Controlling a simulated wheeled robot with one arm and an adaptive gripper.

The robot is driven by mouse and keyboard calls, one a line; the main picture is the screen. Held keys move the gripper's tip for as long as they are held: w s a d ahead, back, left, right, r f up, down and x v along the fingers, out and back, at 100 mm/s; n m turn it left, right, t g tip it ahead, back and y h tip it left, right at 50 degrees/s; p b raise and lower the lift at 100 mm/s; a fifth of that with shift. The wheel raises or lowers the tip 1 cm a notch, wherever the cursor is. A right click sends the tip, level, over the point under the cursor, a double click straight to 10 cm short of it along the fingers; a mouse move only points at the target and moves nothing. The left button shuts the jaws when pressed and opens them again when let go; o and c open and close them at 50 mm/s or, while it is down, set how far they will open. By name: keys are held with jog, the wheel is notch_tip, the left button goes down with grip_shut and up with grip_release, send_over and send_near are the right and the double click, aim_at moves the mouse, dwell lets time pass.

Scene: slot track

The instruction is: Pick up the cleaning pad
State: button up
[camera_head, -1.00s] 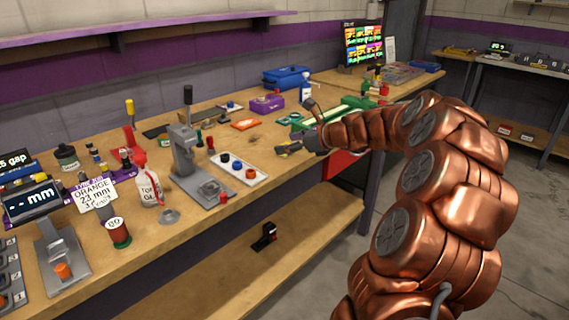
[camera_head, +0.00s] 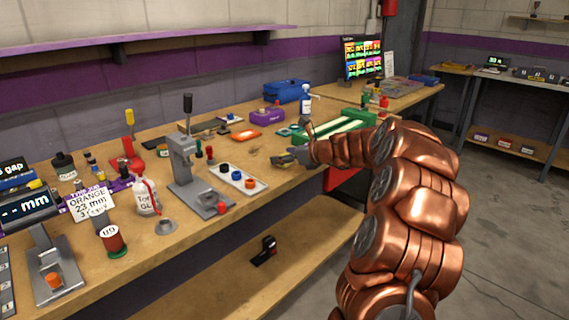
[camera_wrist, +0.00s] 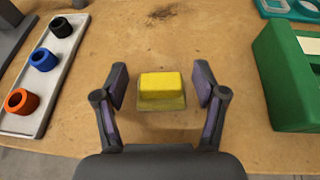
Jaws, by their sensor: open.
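The cleaning pad appears to be the yellow block (camera_wrist: 162,87) with a darker, olive-coloured base, lying flat on the wooden bench in the wrist view. My gripper (camera_wrist: 160,85) is open, with one finger on each side of the pad and a visible gap to it on both sides. The pad is not held. In the head view my gripper (camera_head: 284,158) is low over the bench near its front edge, right of the white tray. The pad cannot be made out clearly there. Whether the fingertips touch the bench is unclear.
A white tray (camera_wrist: 30,119) with black, blue and orange rings lies left of my gripper. A green fixture (camera_wrist: 285,85) stands close on the right. The bench between them is clear apart from the pad and dark smudges. The front edge is near.

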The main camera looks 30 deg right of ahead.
jog(key=c, duration=0.8)
